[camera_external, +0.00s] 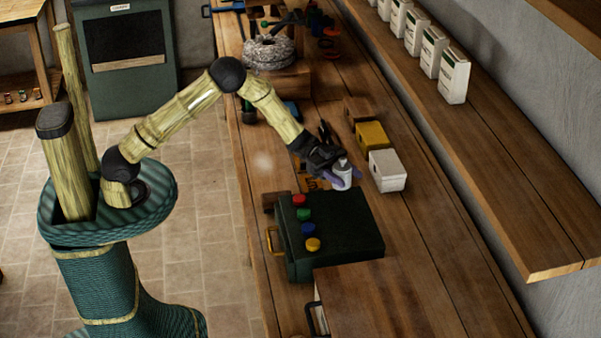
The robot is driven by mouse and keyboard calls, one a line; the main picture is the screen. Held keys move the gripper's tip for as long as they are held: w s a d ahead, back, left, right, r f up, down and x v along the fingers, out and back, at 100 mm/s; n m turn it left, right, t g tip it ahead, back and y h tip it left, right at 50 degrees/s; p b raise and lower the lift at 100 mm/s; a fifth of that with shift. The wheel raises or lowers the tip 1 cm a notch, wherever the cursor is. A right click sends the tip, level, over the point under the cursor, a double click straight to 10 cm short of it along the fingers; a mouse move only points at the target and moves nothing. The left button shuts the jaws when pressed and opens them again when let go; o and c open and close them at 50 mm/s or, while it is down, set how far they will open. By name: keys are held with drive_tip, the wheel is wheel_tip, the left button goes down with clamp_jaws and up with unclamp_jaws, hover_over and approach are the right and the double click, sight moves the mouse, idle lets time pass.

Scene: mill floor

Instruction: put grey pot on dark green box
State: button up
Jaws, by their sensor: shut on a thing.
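The grey pot (343,169) is a small, light grey cylinder, roughly upright. My gripper (342,178) is shut on it, and the fingers hide part of its side. The dark green box (345,232) lies on the long wooden bench, with red, green, blue and yellow knobs along its left side and a yellow handle at its left end. The pot shows just beyond the far edge of the box in the picture. I cannot tell how high it is above the bench or whether it is partly over the box.
A white box (387,171) and a yellow box (372,137) stand right of my gripper. A wooden case (385,300) stands in front of the green box. A grey stone ring (269,52) is farther back. A wall shelf (480,130) with white cartons runs along the right.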

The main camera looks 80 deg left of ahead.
drive_tip(key=shift+f, duration=1.45)
drive_tip(key=shift+f+p, duration=0.45)
drive_tip(key=shift+f, duration=1.4)
drive_tip(key=shift+f, duration=0.2)
drive_tip(key=o, duration=1.3)
drive_tip(key=shift+o, duration=0.2)
